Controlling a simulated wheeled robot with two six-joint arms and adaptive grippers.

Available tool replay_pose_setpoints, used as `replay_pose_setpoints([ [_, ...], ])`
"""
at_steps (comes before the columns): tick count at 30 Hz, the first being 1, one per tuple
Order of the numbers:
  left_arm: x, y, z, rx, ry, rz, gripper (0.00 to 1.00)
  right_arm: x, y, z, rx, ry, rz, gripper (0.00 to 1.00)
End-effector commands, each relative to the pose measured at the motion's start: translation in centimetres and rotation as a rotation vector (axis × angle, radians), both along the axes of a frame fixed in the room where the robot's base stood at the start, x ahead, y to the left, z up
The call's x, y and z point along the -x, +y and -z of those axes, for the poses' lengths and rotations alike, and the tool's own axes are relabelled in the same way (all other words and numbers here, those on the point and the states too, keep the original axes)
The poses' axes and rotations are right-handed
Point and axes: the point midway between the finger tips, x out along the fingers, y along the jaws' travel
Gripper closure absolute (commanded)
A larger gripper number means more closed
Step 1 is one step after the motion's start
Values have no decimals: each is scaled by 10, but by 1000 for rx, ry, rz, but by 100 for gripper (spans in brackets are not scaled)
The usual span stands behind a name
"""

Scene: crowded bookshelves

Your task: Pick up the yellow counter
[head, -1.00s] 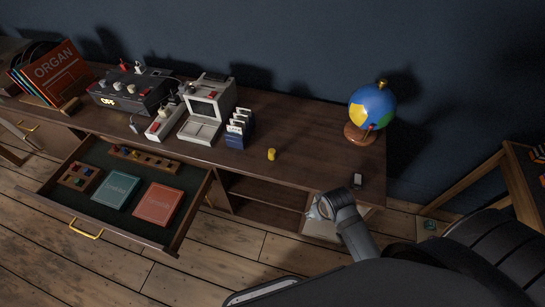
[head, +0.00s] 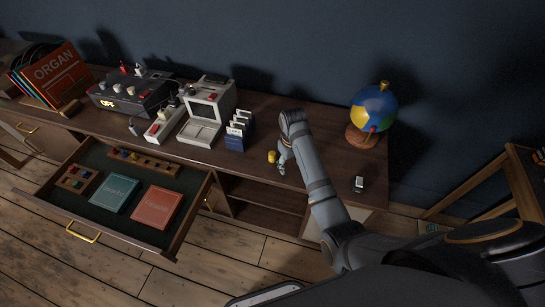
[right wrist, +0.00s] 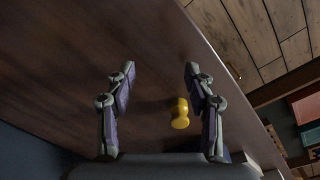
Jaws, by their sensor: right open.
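The yellow counter (head: 272,157) stands upright on the dark wooden sideboard top, near its front edge. It also shows in the right wrist view (right wrist: 180,113), between the two fingers and closer to the right-hand finger. My right gripper (head: 282,166) is beside the counter, just right of it in the head view. In the right wrist view my right gripper (right wrist: 160,72) is open and empty, with its fingers apart on both sides of the counter. My left gripper is not in view.
A blue card holder (head: 237,139) and a grey computer-like device (head: 206,112) stand left of the counter. An open drawer (head: 166,237) with books juts out below the sideboard top (head: 262,122).

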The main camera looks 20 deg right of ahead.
Motion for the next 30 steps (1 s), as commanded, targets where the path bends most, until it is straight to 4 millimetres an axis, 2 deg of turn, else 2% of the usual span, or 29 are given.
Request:
replay_pose_setpoints([
  [1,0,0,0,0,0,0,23,-27,12,-18,-9,23,-32,46],
  [4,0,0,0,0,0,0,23,-58,30,-48,-13,84,-99,46],
  [9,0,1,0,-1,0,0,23,-80,47,-83,-7,144,-170,46],
  [12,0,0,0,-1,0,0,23,-83,50,-90,-6,157,-184,46],
  [16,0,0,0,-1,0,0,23,-82,50,-86,-5,160,-185,46],
  [24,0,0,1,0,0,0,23,-77,47,-43,-5,157,-184,46],
  [30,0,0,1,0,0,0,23,-76,47,-36,-5,156,-183,46],
])
